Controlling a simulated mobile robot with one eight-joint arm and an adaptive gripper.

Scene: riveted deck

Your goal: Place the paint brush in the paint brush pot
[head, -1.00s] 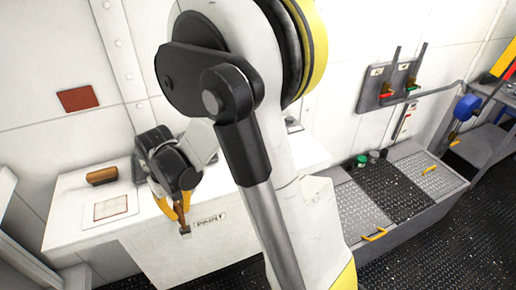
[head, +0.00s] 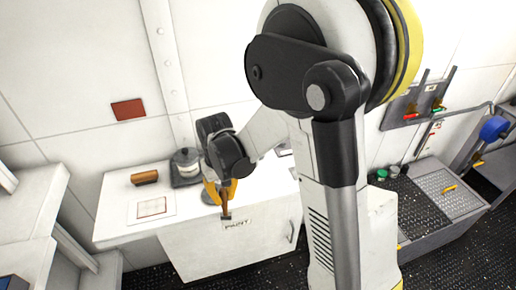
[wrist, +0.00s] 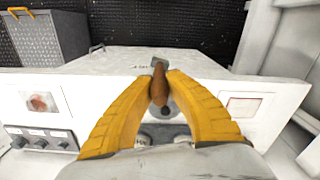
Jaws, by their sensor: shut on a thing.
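My gripper (head: 222,192) is above the front part of the white counter marked PAINT. Its yellow fingers (wrist: 160,82) are shut on the paint brush (wrist: 159,88), which has a brown wooden handle. In the head view the brush (head: 225,210) hangs below the fingertips, in front of the counter's edge in the picture. A round grey vessel (wrist: 175,106) with a dark opening shows below the fingers in the wrist view, partly covered by them. It may be the brush pot. In the head view a grey shape (head: 209,195) shows just beside the fingers.
A metal chest (head: 435,205) stands at the right. A white shelf unit (head: 30,215) is at the left.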

